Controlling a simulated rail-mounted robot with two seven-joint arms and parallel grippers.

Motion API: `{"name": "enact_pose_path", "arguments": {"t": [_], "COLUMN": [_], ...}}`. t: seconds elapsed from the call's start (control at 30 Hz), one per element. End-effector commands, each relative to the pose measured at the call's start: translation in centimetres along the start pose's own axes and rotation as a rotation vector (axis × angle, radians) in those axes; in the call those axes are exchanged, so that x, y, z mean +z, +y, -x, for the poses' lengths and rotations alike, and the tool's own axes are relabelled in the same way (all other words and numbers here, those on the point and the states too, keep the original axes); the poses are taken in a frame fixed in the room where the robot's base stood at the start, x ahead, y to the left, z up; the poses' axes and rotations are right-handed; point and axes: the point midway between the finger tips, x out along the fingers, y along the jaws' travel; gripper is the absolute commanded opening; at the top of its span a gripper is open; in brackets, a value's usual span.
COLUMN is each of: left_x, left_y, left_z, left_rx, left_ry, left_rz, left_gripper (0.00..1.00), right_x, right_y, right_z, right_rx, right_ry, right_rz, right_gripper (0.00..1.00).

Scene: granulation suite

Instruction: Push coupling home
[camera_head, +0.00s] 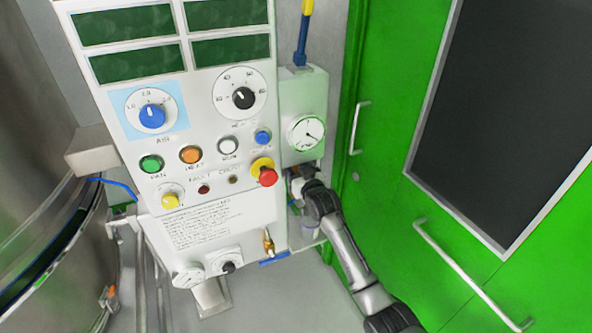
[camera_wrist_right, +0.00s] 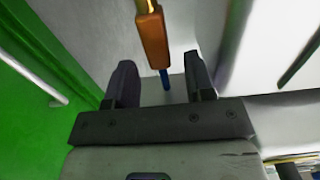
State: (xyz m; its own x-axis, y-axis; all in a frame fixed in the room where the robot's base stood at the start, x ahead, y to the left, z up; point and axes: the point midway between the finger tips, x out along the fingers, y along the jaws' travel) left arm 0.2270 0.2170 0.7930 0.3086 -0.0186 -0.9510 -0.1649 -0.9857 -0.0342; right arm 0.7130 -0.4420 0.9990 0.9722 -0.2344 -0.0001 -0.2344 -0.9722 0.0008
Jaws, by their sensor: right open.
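In the right wrist view, an orange block-shaped fitting (camera_wrist_right: 152,38), which looks like the coupling, hangs beyond my fingertips. A thin blue line (camera_wrist_right: 164,80) shows below it, between my fingers. My right gripper (camera_wrist_right: 160,78) is open, with one dark finger on each side of the blue line and nothing clamped. In the head view my right gripper (camera_head: 298,178) is just below the gauge box (camera_head: 306,92), right of the red button. The fitting is not clear there, and I cannot tell how far it is seated. My left gripper is not in view.
The white control panel (camera_head: 209,108) with knobs and buttons stands left of my right arm. A brass valve (camera_head: 268,241) sticks out low on it. A green door (camera_head: 395,190) with metal handles is close on the right. A steel vessel (camera_head: 40,170) fills the left.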

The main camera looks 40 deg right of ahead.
Motion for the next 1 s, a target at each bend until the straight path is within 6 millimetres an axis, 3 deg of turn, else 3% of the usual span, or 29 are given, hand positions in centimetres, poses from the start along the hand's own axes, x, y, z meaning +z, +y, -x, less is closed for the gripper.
{"name": "enact_pose_path", "arguments": {"t": [0.2,0.57,1.0], "left_x": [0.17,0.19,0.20], "left_y": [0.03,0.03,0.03], "left_z": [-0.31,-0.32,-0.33], "left_rx": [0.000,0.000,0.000], "left_ry": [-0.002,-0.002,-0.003], "left_rz": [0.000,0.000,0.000], "left_gripper": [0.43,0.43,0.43], "right_x": [-0.06,-0.05,-0.04], "right_y": [0.02,0.01,0.01], "right_z": [-1.14,-1.31,-1.29], "right_rx": [0.000,0.000,0.000], "right_ry": [0.002,0.001,0.000], "right_rz": [0.000,0.000,0.000], "right_gripper": [0.49,0.49,0.07]}}
